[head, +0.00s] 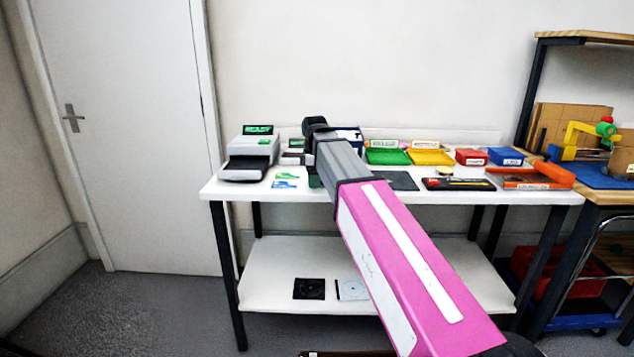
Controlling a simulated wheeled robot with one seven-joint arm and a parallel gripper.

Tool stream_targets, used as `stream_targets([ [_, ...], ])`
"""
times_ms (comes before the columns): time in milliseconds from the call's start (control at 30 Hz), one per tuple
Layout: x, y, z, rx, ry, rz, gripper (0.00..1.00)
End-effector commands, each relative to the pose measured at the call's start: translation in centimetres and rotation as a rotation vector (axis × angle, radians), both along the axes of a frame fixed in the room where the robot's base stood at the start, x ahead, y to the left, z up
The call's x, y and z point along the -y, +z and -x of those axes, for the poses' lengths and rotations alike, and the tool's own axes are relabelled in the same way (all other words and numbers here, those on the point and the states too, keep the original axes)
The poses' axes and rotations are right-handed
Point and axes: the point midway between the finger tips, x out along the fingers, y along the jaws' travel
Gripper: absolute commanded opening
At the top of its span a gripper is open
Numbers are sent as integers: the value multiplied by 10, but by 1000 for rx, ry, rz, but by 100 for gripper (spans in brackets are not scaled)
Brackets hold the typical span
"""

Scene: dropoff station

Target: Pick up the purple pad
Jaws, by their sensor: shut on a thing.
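I cannot make out a purple pad in the head view. My pink, white and grey arm reaches across the middle of the picture to the white table (230,189), with a dark joint at its far end over the back of the table. My gripper's fingers do not show; the arm hides that spot. Anything held between them is hidden too. The broad pink surface in the foreground is my own arm.
A grey-white printer-like machine (250,152) stands at the table's left. Green (388,157) and yellow (431,158) trays, red (471,157) and blue (506,157) boxes and an orange tray (530,180) fill the right. The lower shelf (262,271) is mostly bare.

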Motion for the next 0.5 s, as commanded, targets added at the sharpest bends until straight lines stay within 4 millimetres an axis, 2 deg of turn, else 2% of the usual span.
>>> stream_targets([
  [267,0,4,0,0,0,0,36],
  [367,0,11,0,0,0,0,36],
  [500,0,29,-1,2,0,-1,36],
])
